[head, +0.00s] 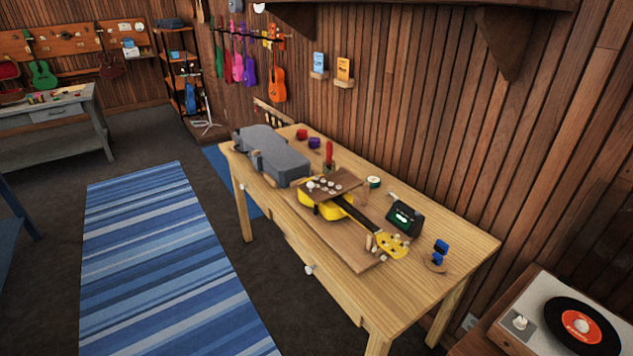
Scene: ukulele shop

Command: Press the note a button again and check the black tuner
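The black tuner (404,217) stands on the wooden workbench, right of the yellow ukulele (335,211), with a small lit green display too small to read. Several small white round pieces (322,186) sit on a brown panel (346,184) over the ukulele's body; they look like buttons, but I cannot make out labels or tell which one is note A. The ukulele lies on a brown board (350,256), its headstock toward the front right. Neither of my grippers is in view.
A grey case (272,153) lies at the workbench's (450,262) far left end. Red and purple cups, a red upright item (329,155), a green-topped round item (374,182) and a blue clip-like item (440,250) stand around. A record player (560,318) is front right. The striped rug (165,270) is clear.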

